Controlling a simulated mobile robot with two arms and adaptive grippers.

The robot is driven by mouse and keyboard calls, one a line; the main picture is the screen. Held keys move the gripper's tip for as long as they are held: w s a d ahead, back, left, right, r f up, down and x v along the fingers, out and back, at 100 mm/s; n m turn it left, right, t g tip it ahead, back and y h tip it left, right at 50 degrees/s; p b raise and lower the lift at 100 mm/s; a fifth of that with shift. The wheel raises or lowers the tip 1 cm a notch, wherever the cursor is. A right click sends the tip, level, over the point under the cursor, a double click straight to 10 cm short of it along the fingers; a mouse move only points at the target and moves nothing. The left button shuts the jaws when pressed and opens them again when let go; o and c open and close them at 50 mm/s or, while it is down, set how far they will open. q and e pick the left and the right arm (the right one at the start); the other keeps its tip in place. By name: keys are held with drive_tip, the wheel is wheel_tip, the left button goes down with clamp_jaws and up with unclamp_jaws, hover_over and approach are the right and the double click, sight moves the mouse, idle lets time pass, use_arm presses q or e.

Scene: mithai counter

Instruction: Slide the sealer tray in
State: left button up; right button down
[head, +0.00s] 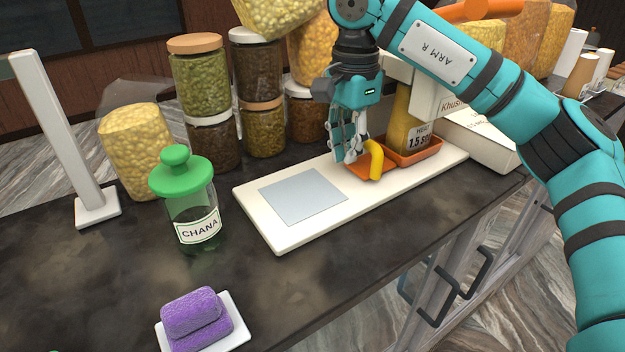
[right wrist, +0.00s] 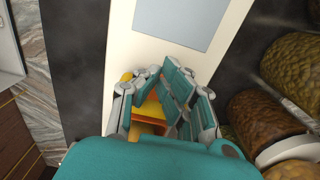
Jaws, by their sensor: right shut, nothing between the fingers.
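The orange sealer tray (head: 421,149) lies on the white sealer base (head: 285,236), beside the yellow column labelled HEAT 1.5 s (head: 403,108). Its curved yellow handle (head: 376,162) stands at the near left end. My right gripper (head: 349,157) points down at that end, just left of the handle, its fingers shut and empty. In the right wrist view the fingers (right wrist: 168,98) hide much of the orange tray (right wrist: 150,112), and the yellow handle (right wrist: 127,76) shows beside them. I cannot tell whether they touch. My left gripper is not in view.
A grey-blue plate (head: 303,195) lies on the base, left of the tray. A green-lidded CHANA jar (head: 190,206) stands further left. Stacked jars (head: 211,140) stand behind. Purple blocks on a white dish (head: 236,326) sit at front left.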

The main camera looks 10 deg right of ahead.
drive_tip(key=shift+w+d, duration=0.15)
drive_tip(key=shift+d, duration=0.3)
drive_tip(key=shift+s+a, duration=0.3)
drive_tip(key=shift+a, duration=0.45)
drive_tip(key=shift+s+a, duration=0.25)
drive_tip(key=shift+a, duration=0.5)
wheel_tip(320, 180, up, 9)
drive_tip(key=p, duration=0.8)
